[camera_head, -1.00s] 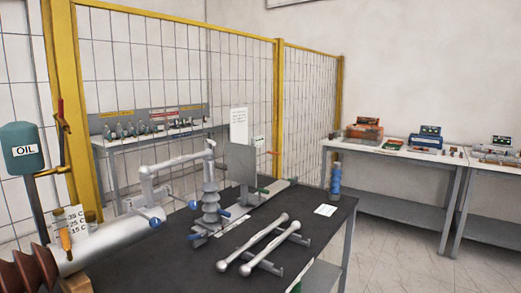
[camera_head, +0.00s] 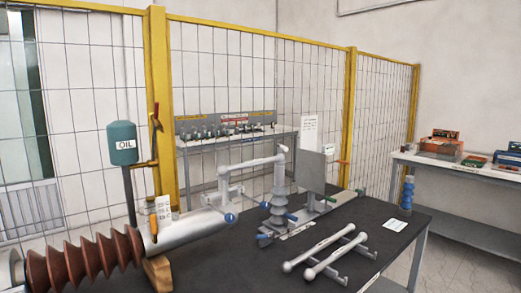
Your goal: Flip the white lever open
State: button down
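I cannot tell for sure which part is the white lever. A pale grey-white arm (camera_head: 252,163) runs between a ribbed grey insulator (camera_head: 279,205) and a upright fitting at the left, on the dark table (camera_head: 385,262). Blue knobs (camera_head: 230,218) sit on small handles near it. Two pale rods with rounded ends (camera_head: 325,248) lie side by side on supports at the table's front. A grey cylinder with a brown ribbed bushing (camera_head: 85,260) lies at the lower left. My gripper is not in view.
A green OIL tank (camera_head: 122,143) on a post and a red-handled yellow lever (camera_head: 155,135) stand at the left. A yellow-framed mesh fence (camera_head: 350,120) runs behind. Bare floor shows at right.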

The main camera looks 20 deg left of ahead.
aim_at(282, 148)
jog(key=u, duration=0.85)
jog(key=i, duration=0.75)
jog(key=u, duration=1.05)
jog(key=i, duration=0.2)
jog(key=u, duration=0.1)
